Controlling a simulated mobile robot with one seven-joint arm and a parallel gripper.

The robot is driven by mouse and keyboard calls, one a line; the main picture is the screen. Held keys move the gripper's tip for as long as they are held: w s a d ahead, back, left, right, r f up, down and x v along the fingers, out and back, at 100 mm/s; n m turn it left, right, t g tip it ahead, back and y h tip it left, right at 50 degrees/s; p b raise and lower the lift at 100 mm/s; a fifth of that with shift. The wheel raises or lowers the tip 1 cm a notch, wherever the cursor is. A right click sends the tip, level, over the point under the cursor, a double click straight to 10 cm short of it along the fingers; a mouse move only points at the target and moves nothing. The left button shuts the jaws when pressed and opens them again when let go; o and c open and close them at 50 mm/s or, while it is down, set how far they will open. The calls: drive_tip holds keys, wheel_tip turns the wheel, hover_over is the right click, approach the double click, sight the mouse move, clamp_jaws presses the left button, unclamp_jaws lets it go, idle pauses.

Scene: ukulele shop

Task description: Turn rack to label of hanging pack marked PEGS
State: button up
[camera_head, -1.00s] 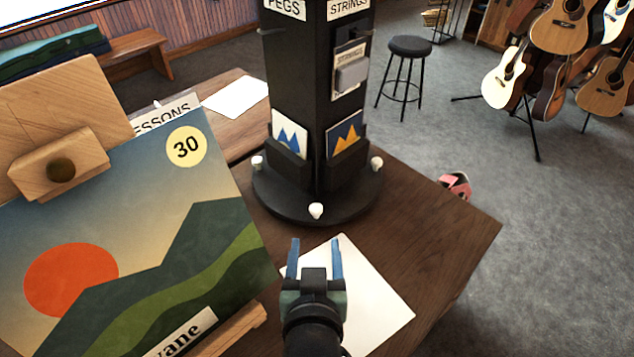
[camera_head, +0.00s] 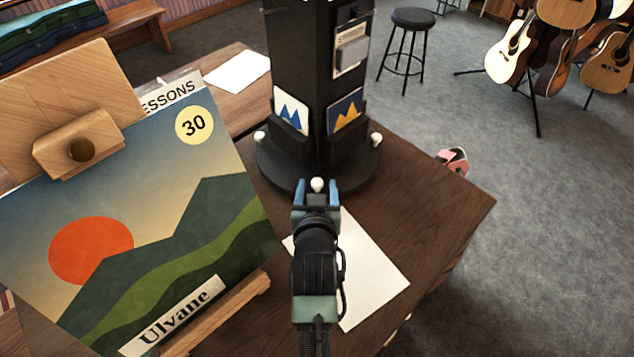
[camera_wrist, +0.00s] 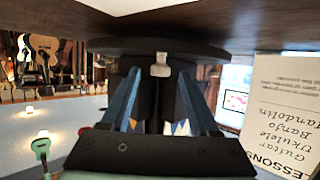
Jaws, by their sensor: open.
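The black rack (camera_head: 314,70) stands on a round base (camera_head: 285,178) on the table. White knobs sit on the base rim: the front one (camera_head: 317,184), one at left (camera_head: 259,138) and one at right (camera_head: 376,139). My open gripper (camera_head: 317,192) is at the front knob, its blue fingers on either side; contact cannot be told. The knob also shows between the fingers in the wrist view (camera_wrist: 160,66), where the picture is upside down. A hanging pack labelled STRINGS (camera_head: 351,52) is on the right face. I see no hanging pack marked PEGS.
A wooden stand (camera_head: 75,110) with a landscape book (camera_head: 150,240) marked Ulvane fills the left. A white sheet (camera_head: 375,280) lies under my arm. The table (camera_head: 435,225) is clear to the right. A stool (camera_head: 408,40) and guitars (camera_head: 512,52) are beyond.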

drive_tip(key=shift+w+f, duration=0.1)
drive_tip(key=shift+w, duration=0.3)
clamp_jaws()
idle(1.3)
